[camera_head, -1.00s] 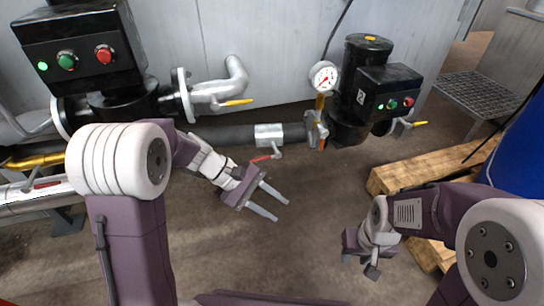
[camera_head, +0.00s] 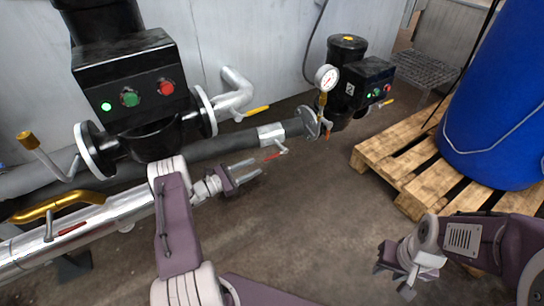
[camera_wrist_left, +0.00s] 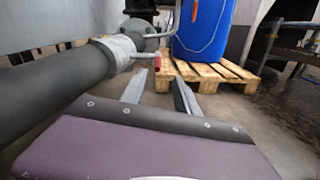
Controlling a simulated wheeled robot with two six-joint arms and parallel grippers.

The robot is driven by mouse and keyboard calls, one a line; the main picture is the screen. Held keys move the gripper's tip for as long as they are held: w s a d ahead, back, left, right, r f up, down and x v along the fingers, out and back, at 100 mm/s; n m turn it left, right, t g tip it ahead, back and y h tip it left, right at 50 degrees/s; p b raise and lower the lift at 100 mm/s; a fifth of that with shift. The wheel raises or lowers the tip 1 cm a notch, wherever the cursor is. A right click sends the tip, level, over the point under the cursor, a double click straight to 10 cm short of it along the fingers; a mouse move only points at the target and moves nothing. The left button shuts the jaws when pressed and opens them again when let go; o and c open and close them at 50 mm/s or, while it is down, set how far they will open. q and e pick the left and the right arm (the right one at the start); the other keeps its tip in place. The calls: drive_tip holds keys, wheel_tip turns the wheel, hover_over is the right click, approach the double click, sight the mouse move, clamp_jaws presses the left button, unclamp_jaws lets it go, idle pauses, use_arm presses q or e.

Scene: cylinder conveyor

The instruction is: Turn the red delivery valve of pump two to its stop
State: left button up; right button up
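A small red valve handle (camera_head: 272,156) hangs at the silver coupling (camera_head: 271,133) on the dark pipe between two pumps, beside the right-hand pump (camera_head: 347,52). Its red end also shows in the left wrist view (camera_wrist_left: 157,62), just beyond the fingers. My left gripper (camera_head: 256,171) is open and empty, its fingers pointing towards the handle and lying just short of it. A second red handle (camera_head: 72,229) is on the silver pipe at the far left. My right gripper (camera_head: 393,281) hangs low at the right, away from the pipes; its opening is unclear.
The left pump's black control box (camera_head: 125,85) stands above my left arm. A wooden pallet (camera_head: 400,165) with a blue drum (camera_head: 500,110) is at the right. Yellow handles (camera_head: 257,111) sit on the pipes. The floor between my arms is clear.

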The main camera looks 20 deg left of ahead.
sight(270, 158)
use_arm(q)
drive_tip(key=b+x, duration=0.5)
drive_tip(key=x, duration=0.3)
drive_tip(key=shift+w+a, duration=0.15)
drive_tip(key=shift+a, duration=0.1)
drive_tip(key=shift+w+d, duration=0.2)
drive_tip(key=shift+r, duration=0.2)
drive_tip(key=shift+c, duration=0.4)
clamp_jaws()
idle(0.3)
